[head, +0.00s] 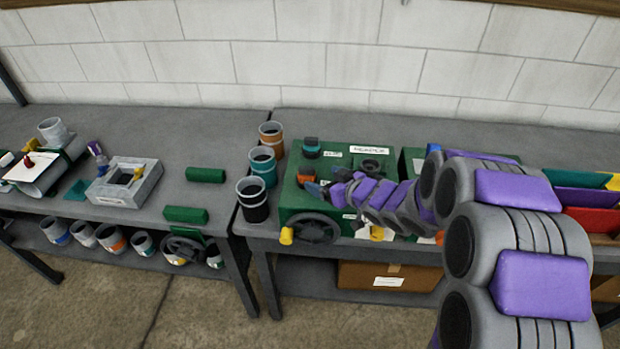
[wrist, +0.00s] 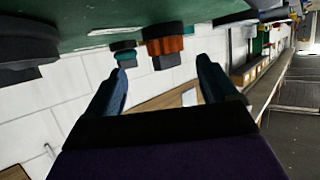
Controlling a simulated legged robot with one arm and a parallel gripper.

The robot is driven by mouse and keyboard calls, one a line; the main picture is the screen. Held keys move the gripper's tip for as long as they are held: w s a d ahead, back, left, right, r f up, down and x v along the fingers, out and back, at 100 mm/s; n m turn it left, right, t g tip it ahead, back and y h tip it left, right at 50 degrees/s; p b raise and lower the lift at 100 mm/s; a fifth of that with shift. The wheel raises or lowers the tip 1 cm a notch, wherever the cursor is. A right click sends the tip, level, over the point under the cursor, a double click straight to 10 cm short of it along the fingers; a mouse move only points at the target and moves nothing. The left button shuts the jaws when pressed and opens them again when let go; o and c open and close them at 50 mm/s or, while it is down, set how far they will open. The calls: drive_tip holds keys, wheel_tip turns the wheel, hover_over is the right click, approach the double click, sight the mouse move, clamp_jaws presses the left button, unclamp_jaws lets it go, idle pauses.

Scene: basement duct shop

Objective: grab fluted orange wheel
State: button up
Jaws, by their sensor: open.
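The fluted orange wheel (wrist: 166,46) is on the green panel, with a dark grey block at its end. In the wrist view it lies ahead of my gripper (wrist: 163,66), between the lines of the two fingers and apart from both. The gripper is open and empty. In the head view my gripper (head: 318,188) is low over the left part of the green machine (head: 335,160), and only a small bit of the orange wheel (head: 304,172) shows beside the fingertips.
A teal knob (head: 311,150) sits close to the orange wheel; in the wrist view the teal knob (wrist: 124,50) is near the left fingertip. A black handwheel (head: 313,229) and yellow knob (head: 286,236) are on the front. Several cans, including a black one (head: 254,200), stand left.

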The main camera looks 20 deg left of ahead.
sight(310, 176)
drive_tip(key=x, duration=0.2)
drive_tip(key=b+x, duration=0.1)
drive_tip(key=x, duration=0.1)
drive_tip(key=s+x, duration=0.1)
drive_tip(key=x, duration=0.1)
drive_tip(key=shift+a+b, duration=0.35)
drive_tip(key=shift+w+a+f, duration=0.1)
drive_tip(key=shift+w+a, duration=0.05)
drive_tip(key=shift+a, duration=0.05)
drive_tip(key=shift+w+d, duration=0.2)
drive_tip(key=shift+d, duration=0.3)
drive_tip(key=shift+s+a, duration=0.1)
drive_tip(key=shift+a, duration=0.35)
drive_tip(key=c, duration=0.6)
drive_tip(key=shift+d, duration=0.15)
drive_tip(key=c, duration=0.6)
